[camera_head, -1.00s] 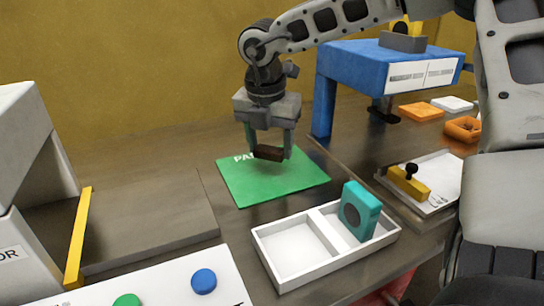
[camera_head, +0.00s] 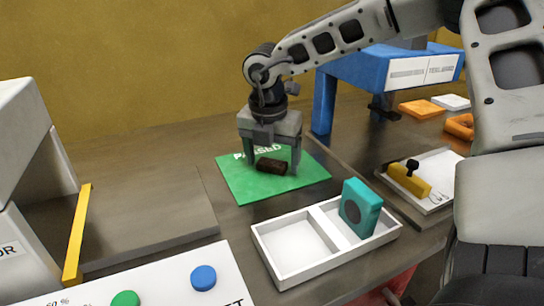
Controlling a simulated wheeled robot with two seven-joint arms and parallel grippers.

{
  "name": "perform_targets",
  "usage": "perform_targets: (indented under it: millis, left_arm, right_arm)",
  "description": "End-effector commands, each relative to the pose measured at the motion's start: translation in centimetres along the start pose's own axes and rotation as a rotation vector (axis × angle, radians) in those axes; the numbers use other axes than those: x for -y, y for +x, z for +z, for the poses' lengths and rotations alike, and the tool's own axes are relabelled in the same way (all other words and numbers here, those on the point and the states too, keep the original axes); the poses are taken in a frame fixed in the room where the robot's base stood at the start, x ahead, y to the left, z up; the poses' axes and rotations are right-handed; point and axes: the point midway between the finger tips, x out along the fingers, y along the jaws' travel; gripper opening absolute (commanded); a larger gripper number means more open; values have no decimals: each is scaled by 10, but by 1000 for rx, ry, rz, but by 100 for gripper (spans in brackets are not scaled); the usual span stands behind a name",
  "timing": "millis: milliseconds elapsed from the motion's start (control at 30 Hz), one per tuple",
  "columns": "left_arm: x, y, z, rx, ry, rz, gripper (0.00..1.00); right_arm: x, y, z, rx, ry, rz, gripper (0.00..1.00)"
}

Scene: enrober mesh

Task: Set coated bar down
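The dark brown coated bar (camera_head: 271,166) lies on the green mat (camera_head: 270,190), whose white lettering appears to read "PASSED". My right gripper (camera_head: 272,172) is over the mat, pointing down, with its two fingers spread to either side of the bar. A gap shows between the bar's ends and the fingers, so the gripper is open. My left gripper is not in view.
A white two-compartment tray (camera_head: 290,278) stands in front of the mat, with a teal block (camera_head: 360,208) in its right compartment. A blue stand (camera_head: 325,100) is behind right. A yellow-handled tool (camera_head: 408,180) lies on a white board at right. Bare table is left of the mat.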

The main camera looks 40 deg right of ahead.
Motion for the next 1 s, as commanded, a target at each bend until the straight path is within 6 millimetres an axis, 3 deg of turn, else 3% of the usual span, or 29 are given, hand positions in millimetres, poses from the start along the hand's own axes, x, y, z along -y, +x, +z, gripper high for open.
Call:
perform_targets:
  millis: [267, 700, 1000]
  left_arm:
    - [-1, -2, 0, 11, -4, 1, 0]
    - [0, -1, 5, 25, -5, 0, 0]
    - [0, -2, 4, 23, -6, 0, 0]
  right_arm:
    - [-1, -11, 1, 2, 0, 3, 77]
    - [-1, -102, 1, 4, 2, 2, 77]
    - [0, -124, 1, 0, 1, 0, 77]
